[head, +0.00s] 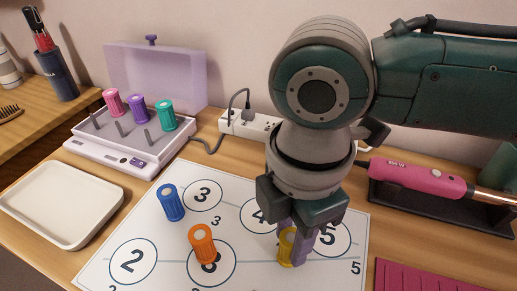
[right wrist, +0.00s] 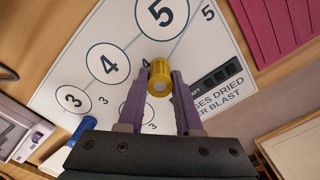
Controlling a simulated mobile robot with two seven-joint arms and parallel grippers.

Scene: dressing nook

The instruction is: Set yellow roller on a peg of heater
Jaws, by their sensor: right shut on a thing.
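My right gripper (head: 294,240) is shut on the yellow roller (head: 286,247) over the numbered mat. In the right wrist view, the yellow roller (right wrist: 160,76) sits between the purple fingertips (right wrist: 161,88). From these views I cannot tell whether it touches the mat. The heater (head: 121,150) is a white box at the left with its lavender lid open behind. Pink (head: 113,102), purple (head: 137,108) and teal (head: 166,115) rollers stand on its back pegs. Its front pegs (head: 120,130) are bare. My left gripper is not in view.
A blue roller (head: 171,202) and an orange roller (head: 202,244) stand on the mat (head: 150,243). A white tray (head: 62,205) lies left. A power strip (head: 247,124) with cord is behind. A pink styling tool (head: 420,178) rests in a dark holder at right.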

